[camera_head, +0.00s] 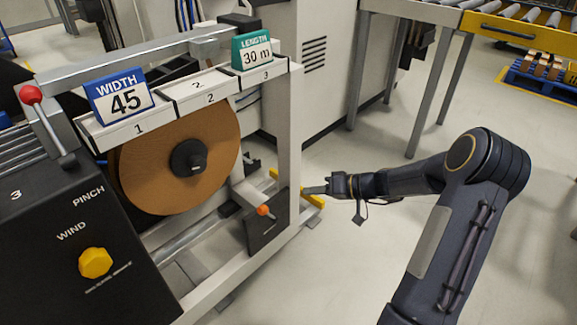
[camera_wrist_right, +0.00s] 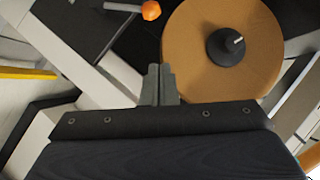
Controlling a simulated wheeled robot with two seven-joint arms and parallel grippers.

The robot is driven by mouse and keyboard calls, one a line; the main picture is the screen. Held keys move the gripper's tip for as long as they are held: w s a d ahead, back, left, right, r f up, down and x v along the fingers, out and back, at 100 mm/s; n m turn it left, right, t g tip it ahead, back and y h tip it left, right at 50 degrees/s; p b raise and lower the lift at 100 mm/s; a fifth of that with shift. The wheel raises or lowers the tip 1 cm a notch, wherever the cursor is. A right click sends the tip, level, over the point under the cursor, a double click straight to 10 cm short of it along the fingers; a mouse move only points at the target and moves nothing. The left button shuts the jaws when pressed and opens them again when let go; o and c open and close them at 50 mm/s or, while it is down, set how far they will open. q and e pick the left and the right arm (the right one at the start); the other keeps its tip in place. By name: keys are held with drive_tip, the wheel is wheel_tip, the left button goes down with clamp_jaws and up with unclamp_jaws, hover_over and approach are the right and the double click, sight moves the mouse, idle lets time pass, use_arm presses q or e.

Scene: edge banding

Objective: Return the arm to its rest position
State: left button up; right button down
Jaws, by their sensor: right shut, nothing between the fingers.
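My right arm comes in from the lower right in the head view. Its gripper (camera_head: 316,190) points left, close to the right post of the banding machine's frame. In the right wrist view the fingers (camera_wrist_right: 159,84) are together with nothing between them. Beyond them are a brown roll of edge band (camera_wrist_right: 225,48) and an orange-tipped lever (camera_wrist_right: 150,11). In the head view the roll (camera_head: 180,160) hangs on its black hub inside the frame, and the lever's orange knob (camera_head: 263,210) is left of the gripper. My left gripper is not in view.
A blue "WIDTH 45" card (camera_head: 121,95) and a green "LENGTH 30 m" card (camera_head: 252,51) stand on the numbered top rail. A black panel has a yellow WIND knob (camera_head: 95,262). A red-knobbed lever (camera_head: 31,95) is at left.

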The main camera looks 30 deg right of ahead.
drive_tip(key=shift+r, duration=0.1)
drive_tip(key=s+a+r+n+g+h, duration=0.1)
drive_tip(key=s+a+r+g, duration=0.3)
drive_tip(key=s+a+r, duration=0.65)
drive_tip(key=s+a+m+h+p, duration=0.1)
drive_tip(key=s+a+h, duration=0.1)
drive_tip(key=s, duration=0.7)
drive_tip(key=s+a+m+h, duration=0.1)
drive_tip(key=s+a+h, duration=0.15)
drive_tip(key=s, duration=0.65)
wheel_tip(320, 180, up, 34)
drive_tip(key=p, duration=3.3)
drive_tip(key=shift+w+d, duration=0.15)
drive_tip(key=shift+d, duration=0.25)
drive_tip(key=shift+f, duration=0.1)
